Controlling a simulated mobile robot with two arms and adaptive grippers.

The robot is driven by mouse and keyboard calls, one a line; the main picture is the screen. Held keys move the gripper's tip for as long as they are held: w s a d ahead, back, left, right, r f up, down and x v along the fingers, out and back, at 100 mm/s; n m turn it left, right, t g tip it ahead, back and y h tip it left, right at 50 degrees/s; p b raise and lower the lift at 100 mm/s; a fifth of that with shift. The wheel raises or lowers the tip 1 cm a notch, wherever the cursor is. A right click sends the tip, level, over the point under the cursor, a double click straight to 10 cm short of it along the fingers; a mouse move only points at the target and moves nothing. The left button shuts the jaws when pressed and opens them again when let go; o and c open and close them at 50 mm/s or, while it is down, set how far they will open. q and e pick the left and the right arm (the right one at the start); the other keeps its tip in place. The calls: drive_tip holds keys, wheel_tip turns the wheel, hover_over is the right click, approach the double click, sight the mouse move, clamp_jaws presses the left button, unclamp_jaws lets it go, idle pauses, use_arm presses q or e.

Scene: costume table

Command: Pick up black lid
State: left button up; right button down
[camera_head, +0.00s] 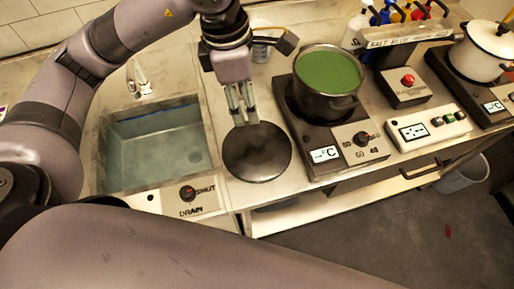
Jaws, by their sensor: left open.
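The black lid (257,158) is a round, flat dark disc lying on the metal counter between the sink and the pot of green liquid. My left gripper (242,115) comes down from above at the lid's far edge. Its fingers point toward the lid and stand a little apart, with nothing seen between them. The fingertips overlap the lid's far rim in the picture; I cannot tell if they touch it. The lid's handle is hard to make out. My right gripper is not in view.
A pot of green liquid (328,73) stands on a hot plate (318,132) close to the right of the lid. A sink (158,143) is at the left. A white pot (485,50) and coloured bottles stand at the back right. A drain panel (180,198) is at the front.

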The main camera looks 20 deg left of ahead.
use_arm(q)
drive_tip(key=p, duration=0.2)
hover_over(257, 140)
drive_tip(key=s, duration=0.1)
drive_tip(key=f, duration=0.6)
drive_tip(key=a+f, duration=0.1)
drive_tip(key=f, duration=0.3)
drive_tip(key=f+p, duration=0.1)
drive_tip(key=f, duration=0.2)
drive_tip(key=w+f+p, duration=0.1)
drive_tip(key=shift+d+f+p, duration=0.3)
drive_tip(key=shift+d+f, duration=0.1)
drive_tip(key=shift+f, duration=0.3)
drive_tip(key=shift+c, duration=0.2)
drive_tip(key=c, duration=0.9)
clamp_jaws()
drive_tip(key=shift+r, duration=0.1)
